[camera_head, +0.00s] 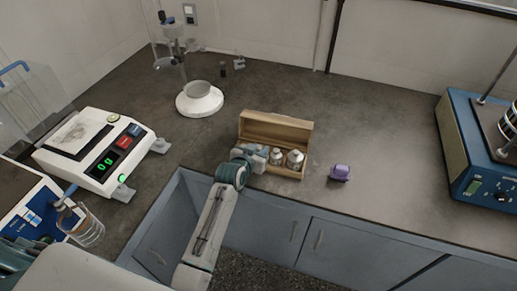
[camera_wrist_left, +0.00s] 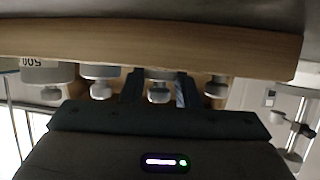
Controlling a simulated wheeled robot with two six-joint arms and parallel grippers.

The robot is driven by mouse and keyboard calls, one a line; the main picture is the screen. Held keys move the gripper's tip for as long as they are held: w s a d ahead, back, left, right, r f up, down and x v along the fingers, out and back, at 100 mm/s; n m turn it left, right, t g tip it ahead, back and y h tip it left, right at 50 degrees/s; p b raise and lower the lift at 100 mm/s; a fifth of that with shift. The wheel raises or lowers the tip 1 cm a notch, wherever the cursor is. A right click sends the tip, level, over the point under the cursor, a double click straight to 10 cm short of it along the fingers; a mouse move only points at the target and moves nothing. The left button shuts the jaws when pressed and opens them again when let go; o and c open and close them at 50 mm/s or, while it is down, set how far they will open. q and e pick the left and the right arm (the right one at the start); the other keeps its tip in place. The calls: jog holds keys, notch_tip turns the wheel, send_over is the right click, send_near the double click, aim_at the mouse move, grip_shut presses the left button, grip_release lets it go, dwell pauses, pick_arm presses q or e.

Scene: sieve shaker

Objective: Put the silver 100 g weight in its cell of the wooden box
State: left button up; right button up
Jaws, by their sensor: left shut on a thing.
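The wooden box (camera_head: 274,127) stands open on the bench, its lid raised at the back. In the left wrist view the box's wooden edge (camera_wrist_left: 150,40) runs across the top, and the picture looks upside down. My left gripper (camera_head: 259,154) is at the left part of the box. In the wrist view its fingers (camera_wrist_left: 160,92) are shut on a silver weight (camera_wrist_left: 159,86) at the box, in line with other weights. Its marking is not readable, and whether it rests on the cell floor is hidden. My right gripper is not in view.
Other silver weights (camera_head: 295,159) stand in the box, one marked 500 (camera_wrist_left: 40,72). A purple object (camera_head: 340,173) lies right of the box. A balance (camera_head: 95,150) and a glass beaker (camera_head: 86,229) are at left. A white-based stand (camera_head: 200,101) is behind; a blue machine (camera_head: 470,160) is right.

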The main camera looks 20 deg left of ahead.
pick_arm(q)
jog(key=shift+f, duration=0.15)
jog(key=shift+f, duration=0.1)
jog(key=o, duration=0.7)
jog(key=shift+c, duration=0.2)
jog(key=shift+o, duration=0.4)
jog(key=b+v, duration=0.1)
jog(key=v, duration=1)
jog(key=shift+s+b, duration=0.2)
jog(key=shift+b, duration=0.15)
jog(key=shift+s+a+r, duration=0.1)
jog(key=shift+s+r, duration=0.15)
jog(key=shift+r, duration=0.05)
